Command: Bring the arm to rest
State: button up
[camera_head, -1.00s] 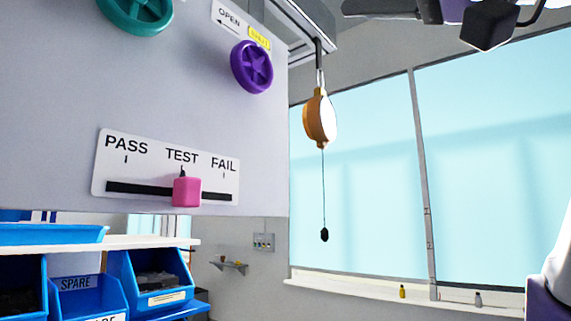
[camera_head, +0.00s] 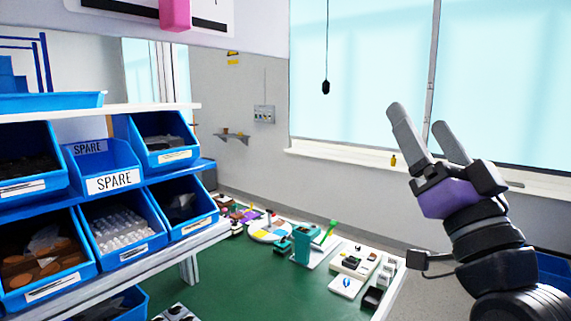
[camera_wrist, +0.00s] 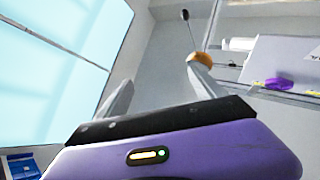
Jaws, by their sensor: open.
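My gripper (camera_head: 418,128) is raised at the right of the head view, in front of the window. Its two grey fingers point up and are spread apart with nothing between them. In the wrist view the same fingers (camera_wrist: 160,80) stand apart and empty above the purple gripper body. The green table (camera_head: 265,275) with several small devices lies lower and to the left of my gripper. A rotary switch cannot be made out clearly at this size.
Shelves with blue bins (camera_head: 120,225) stand at the left. A pink slider knob (camera_head: 175,14) shows on the panel at the top. A black pull weight (camera_head: 326,87) hangs before the window. A small yellow bottle (camera_head: 393,160) stands on the sill. The air around my gripper looks clear.

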jog(key=s+d+f+g+h, duration=0.1)
jog(key=s+f, duration=0.3)
jog(key=f, duration=0.5)
jog(key=s+f+g+h, duration=0.15)
jog(key=s+f, duration=0.25)
jog(key=f, duration=0.5)
jog(key=s+d+f+h, duration=0.15)
jog(key=s+f, duration=0.25)
jog(key=f, duration=0.5)
jog(key=s+f+g, duration=0.2)
jog(key=s+f, duration=0.4)
jog(key=s, duration=0.3)
jog(key=s+a+f+n+g, duration=0.1)
jog(key=s+f+g, duration=0.2)
jog(key=s+f, duration=0.4)
jog(key=s+f+n+g, duration=0.1)
jog(key=s+f+g, duration=0.2)
jog(key=s, duration=0.9)
notch_tip(320, 180, down, 4)
jog(key=shift+s+a+r, duration=0.15)
jog(key=shift+a+r, duration=0.1)
jog(key=shift+a, duration=0.1)
